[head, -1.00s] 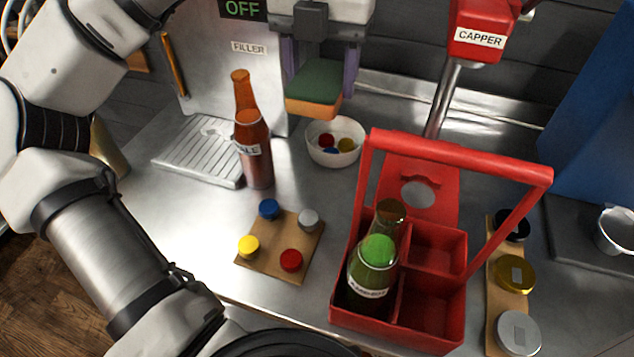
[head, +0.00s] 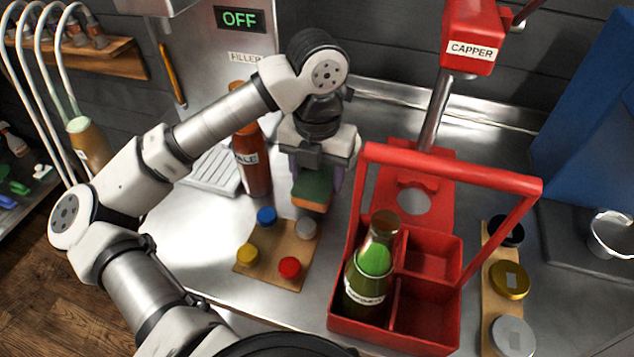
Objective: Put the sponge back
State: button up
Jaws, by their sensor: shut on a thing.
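The sponge (head: 312,191), green on top and orange below, is held between the purple fingers of my gripper (head: 314,178). My gripper is shut on it and points down. In the head view the sponge appears just behind the small board with coloured caps and left of the red carrier. I cannot tell its exact height above the counter. The place where the sponge belongs cannot be made out.
The red carrier (head: 423,318) holds a green bottle (head: 370,270). An amber bottle (head: 253,160) stands beside the drip tray (head: 213,170). The cap board (head: 277,262) lies in front. The red capper (head: 470,38) stands behind the carrier.

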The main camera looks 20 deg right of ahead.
aim_at(317, 176)
jog(key=shift+f, duration=1.65)
jog(key=shift+f, duration=0.25)
jog(key=o, duration=0.9)
jog(key=shift+r, duration=0.1)
jog(key=shift+o, duration=0.2)
jog(key=shift+r, duration=0.1)
jog(key=shift+r+p, duration=0.2)
jog(key=shift+p, duration=0.15)
notch_tip(317, 176, up, 12)
jog(key=shift+f+b, duration=0.1)
jog(key=shift+b, duration=0.8)
jog(key=shift+a+f, duration=0.1)
